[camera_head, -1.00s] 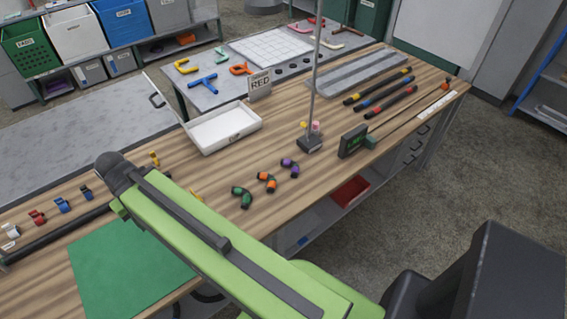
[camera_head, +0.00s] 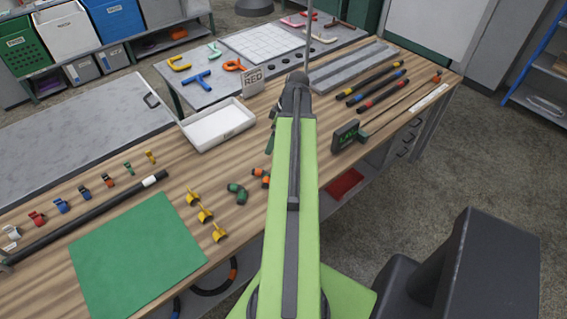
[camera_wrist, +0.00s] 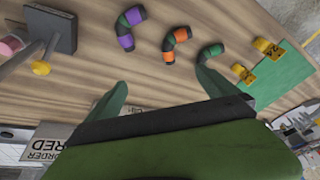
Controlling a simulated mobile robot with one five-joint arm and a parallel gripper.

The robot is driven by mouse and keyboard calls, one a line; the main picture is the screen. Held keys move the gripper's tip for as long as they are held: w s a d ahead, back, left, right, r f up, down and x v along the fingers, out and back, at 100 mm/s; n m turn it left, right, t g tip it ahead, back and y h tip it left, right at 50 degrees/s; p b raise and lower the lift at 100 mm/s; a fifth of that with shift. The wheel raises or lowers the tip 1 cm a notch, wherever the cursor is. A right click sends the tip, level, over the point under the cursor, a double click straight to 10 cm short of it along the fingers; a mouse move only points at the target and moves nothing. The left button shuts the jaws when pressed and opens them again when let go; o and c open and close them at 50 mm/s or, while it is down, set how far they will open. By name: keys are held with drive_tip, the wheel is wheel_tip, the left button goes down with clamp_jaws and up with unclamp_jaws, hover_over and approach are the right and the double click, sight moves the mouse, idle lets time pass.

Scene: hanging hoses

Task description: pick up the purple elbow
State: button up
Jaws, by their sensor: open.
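The purple elbow (camera_wrist: 125,30), dark with purple ends, lies on the wooden bench at the top of the wrist view. In the head view my arm hides it. My gripper (camera_wrist: 161,78) is open, its two green fingers spread and nothing between them. It is above the bench, and the elbow lies beyond the fingertips, toward the left finger's side. In the head view one green finger (camera_head: 271,137) shows left of my arm's end.
An orange elbow (camera_wrist: 169,46) and a green elbow (camera_wrist: 209,53) lie right of the purple one in the wrist view. A dark stand base (camera_wrist: 51,28) with a post is to its left. A white tray (camera_head: 218,126) and several yellow fittings are also on the bench.

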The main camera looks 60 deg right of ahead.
drive_tip(key=s+d+r+t, duration=0.1)
drive_tip(key=s+d, duration=0.7)
drive_tip(key=s, duration=0.2)
drive_tip(key=shift+n+h, duration=0.3)
drive_tip(key=shift+n, duration=0.1)
drive_tip(key=b+x, duration=0.3)
drive_tip(key=x, duration=0.1)
drive_tip(key=b+x, duration=0.8)
drive_tip(key=shift+a, duration=0.3)
drive_tip(key=shift+w, duration=0.1)
drive_tip(key=b+x, duration=0.5)
drive_tip(key=shift+w+a, duration=0.2)
drive_tip(key=shift+a, duration=0.2)
drive_tip(key=shift+r, duration=0.15)
drive_tip(key=shift+c, duration=0.5)
drive_tip(key=c, duration=1.4)
drive_tip(key=shift+o, duration=0.2)
